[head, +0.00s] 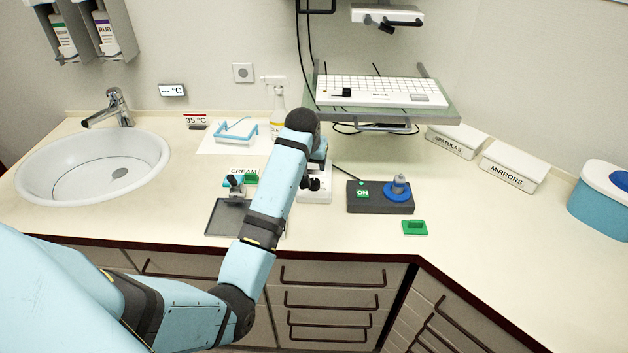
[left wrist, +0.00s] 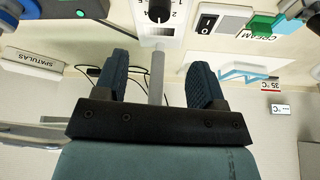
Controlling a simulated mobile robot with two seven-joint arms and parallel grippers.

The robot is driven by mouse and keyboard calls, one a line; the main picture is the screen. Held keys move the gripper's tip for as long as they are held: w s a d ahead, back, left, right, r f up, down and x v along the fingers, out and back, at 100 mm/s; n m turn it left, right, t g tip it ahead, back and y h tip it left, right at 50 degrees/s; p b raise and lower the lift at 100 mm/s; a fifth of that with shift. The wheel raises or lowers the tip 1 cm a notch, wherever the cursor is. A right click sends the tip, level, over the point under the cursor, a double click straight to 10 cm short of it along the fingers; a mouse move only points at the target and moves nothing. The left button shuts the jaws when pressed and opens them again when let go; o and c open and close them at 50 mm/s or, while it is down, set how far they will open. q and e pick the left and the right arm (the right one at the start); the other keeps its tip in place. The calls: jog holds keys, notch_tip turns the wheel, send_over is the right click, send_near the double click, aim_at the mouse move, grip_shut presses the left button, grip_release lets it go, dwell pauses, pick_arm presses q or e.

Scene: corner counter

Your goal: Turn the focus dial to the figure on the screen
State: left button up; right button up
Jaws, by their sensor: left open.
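The focus dial (left wrist: 158,11) is a black knob with a white pointer line and figures around it, on a white box (head: 315,195). In the left wrist view, a small screen (left wrist: 160,31) is beside the dial; its figure is too small to read. My left gripper (left wrist: 160,62) is open, with its two dark fingers apart and the dial beyond their tips. A grey rod (left wrist: 156,75) shows between the fingers. In the head view my left gripper (head: 317,168) is close to the white box, partly hidden by my forearm. My right gripper is not in view.
Right of the box is a dark switch box (head: 365,206) with a green ON label and blue ring. A grey tray (head: 221,218) and CREAM holder are on the left. A keyboard shelf (head: 440,108) hangs above.

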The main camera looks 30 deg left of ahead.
aim_at(314, 181)
pick_arm(q)
jog(key=x, duration=0.6)
jog(key=p+x, duration=0.1)
jog(key=x, duration=0.6)
jog(key=shift+w, duration=0.3)
jog(key=c, duration=0.9)
